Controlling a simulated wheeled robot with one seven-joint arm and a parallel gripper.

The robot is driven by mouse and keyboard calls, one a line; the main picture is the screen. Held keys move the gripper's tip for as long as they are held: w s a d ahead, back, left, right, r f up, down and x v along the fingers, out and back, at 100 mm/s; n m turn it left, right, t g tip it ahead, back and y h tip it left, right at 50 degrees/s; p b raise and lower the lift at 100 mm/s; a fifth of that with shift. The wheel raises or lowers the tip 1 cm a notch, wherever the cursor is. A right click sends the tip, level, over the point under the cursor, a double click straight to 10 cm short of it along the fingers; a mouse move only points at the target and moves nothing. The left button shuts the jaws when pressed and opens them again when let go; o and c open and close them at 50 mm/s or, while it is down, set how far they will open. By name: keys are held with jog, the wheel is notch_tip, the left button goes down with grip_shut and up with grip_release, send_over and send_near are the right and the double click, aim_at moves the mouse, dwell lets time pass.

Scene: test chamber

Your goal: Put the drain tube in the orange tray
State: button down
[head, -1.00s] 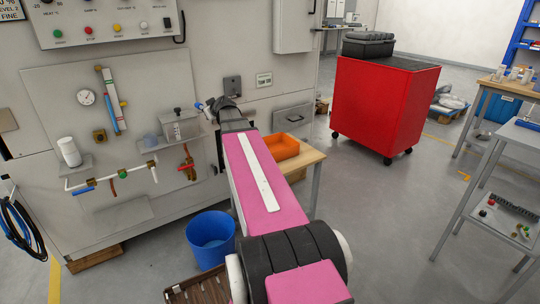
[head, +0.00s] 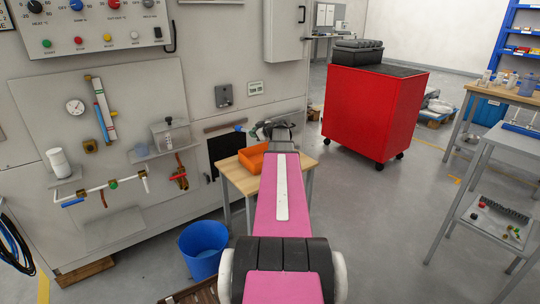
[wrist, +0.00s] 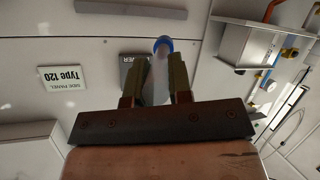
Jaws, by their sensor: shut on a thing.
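My gripper (head: 256,131) is at the far end of my pink arm, above and slightly behind the orange tray. In the wrist view, its two fingers (wrist: 161,75) are shut on the drain tube (wrist: 157,82), a pale, translucent piece with a blue end. The blue end sticks out past the fingertips, and in the head view the tube (head: 240,128) shows as a small blue spot left of the gripper. The orange tray (head: 252,160) sits on a small wooden table; my arm hides its right part. The tray does not show in the wrist view.
The wooden table (head: 232,173) stands close to the grey wall panel (head: 215,45). A blue bucket (head: 203,250) is on the floor to the left. A red cabinet (head: 372,115) stands to the right. Pipes and a small shelf (head: 165,152) project from the panel at left.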

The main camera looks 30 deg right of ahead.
jog(key=shift+s+d+f, duration=0.8)
jog(key=shift+d+f, duration=0.5)
jog(key=shift+f, duration=0.3)
jog(key=shift+s+d+f, duration=0.85)
jog(key=shift+d+f, duration=0.4)
jog(key=shift+f, duration=0.3)
jog(key=shift+s+d+f, duration=0.8)
jog(key=shift+d+f, duration=0.5)
jog(key=shift+f, duration=0.9)
jog(key=c, duration=1)
grip_release()
jog(key=shift+c, duration=0.2)
jog(key=shift+a+f, duration=0.1)
jog(key=shift+r, duration=0.3)
jog(key=v, duration=1.2)
jog(key=shift+r, duration=0.35)
